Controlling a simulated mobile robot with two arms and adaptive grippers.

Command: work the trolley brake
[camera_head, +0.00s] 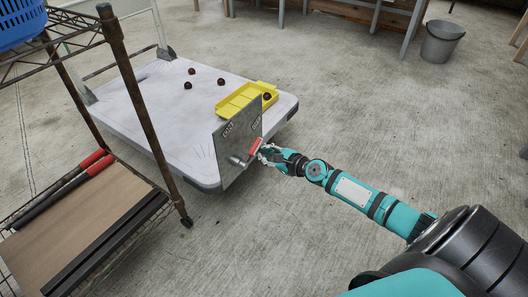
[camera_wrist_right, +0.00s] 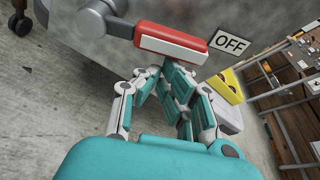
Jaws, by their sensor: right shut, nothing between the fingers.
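The trolley (camera_head: 150,110) is a low pale platform with a grey upright plate (camera_head: 236,140) at its near end. The brake lever has a red handle (camera_head: 254,147) on a grey pivot, with its free end up and to the right. In the right wrist view the handle (camera_wrist_right: 170,40) ends close to the OFF label (camera_wrist_right: 230,43). The plate's other label (camera_head: 228,129) is too small to read. My right gripper (camera_head: 266,150) is shut and empty, right beside the handle; I cannot tell whether it touches. My left gripper is out of view.
A yellow tray (camera_head: 240,101) with a chestnut (camera_head: 267,96) sits on the trolley behind the plate; several chestnuts lie loose on the deck. A wire shelf rack (camera_head: 130,95) with red-handled loppers (camera_head: 70,182) stands at left. A grey bucket (camera_head: 440,45) stands far right. The floor between is clear.

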